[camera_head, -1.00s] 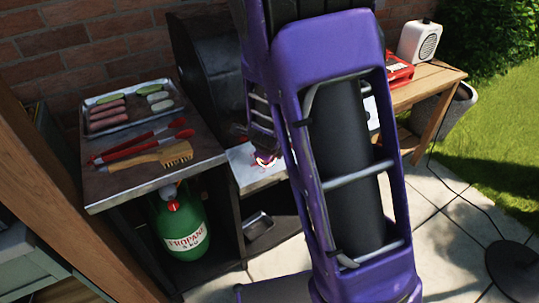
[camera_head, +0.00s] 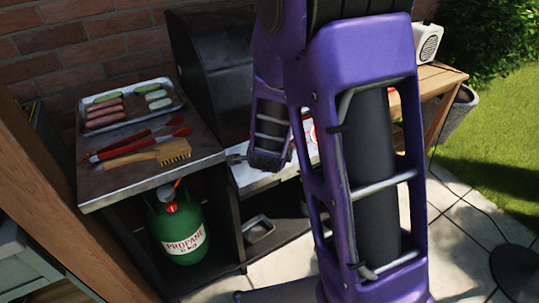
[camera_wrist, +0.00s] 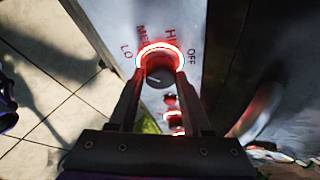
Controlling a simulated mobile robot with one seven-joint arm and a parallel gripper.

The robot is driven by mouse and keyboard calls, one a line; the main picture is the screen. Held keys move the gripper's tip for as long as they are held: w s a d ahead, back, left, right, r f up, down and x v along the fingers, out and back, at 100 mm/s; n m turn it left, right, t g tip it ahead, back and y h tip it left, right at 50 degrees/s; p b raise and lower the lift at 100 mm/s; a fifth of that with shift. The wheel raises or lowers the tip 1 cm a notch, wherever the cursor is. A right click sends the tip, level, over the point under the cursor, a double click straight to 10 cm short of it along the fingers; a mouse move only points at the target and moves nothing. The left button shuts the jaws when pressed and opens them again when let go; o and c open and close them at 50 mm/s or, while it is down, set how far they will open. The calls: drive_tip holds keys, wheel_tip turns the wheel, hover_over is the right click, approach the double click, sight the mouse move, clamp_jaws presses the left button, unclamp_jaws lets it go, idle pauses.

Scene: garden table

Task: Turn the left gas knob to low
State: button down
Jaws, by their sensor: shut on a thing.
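A round dark knob (camera_wrist: 160,76) with a glowing red ring sits on a pale metal panel (camera_wrist: 105,22) in the wrist view. LO, MED, HI and OFF are printed around it, partly covered by the ring. A short light mark shows on the knob's face; what it points at is hard to tell. My gripper (camera_wrist: 164,88) has one finger on each side of the knob and is shut on it. In the head view my arm hides the knob and the gripper's tips; part of the grill's front panel (camera_head: 246,178) shows.
More red-ringed fittings (camera_wrist: 175,121) show beyond the held knob. A black grill lid (camera_head: 213,75) stands above the panel. A side shelf (camera_head: 105,190) holds a food tray (camera_head: 88,130), red tongs (camera_head: 135,142) and a brush (camera_head: 145,157). A green propane tank (camera_head: 180,225) stands below.

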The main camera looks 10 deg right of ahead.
idle(0.3)
drive_tip(key=shift+c, duration=1.7)
unclamp_jaws()
drive_tip(key=shift+r, duration=0.15)
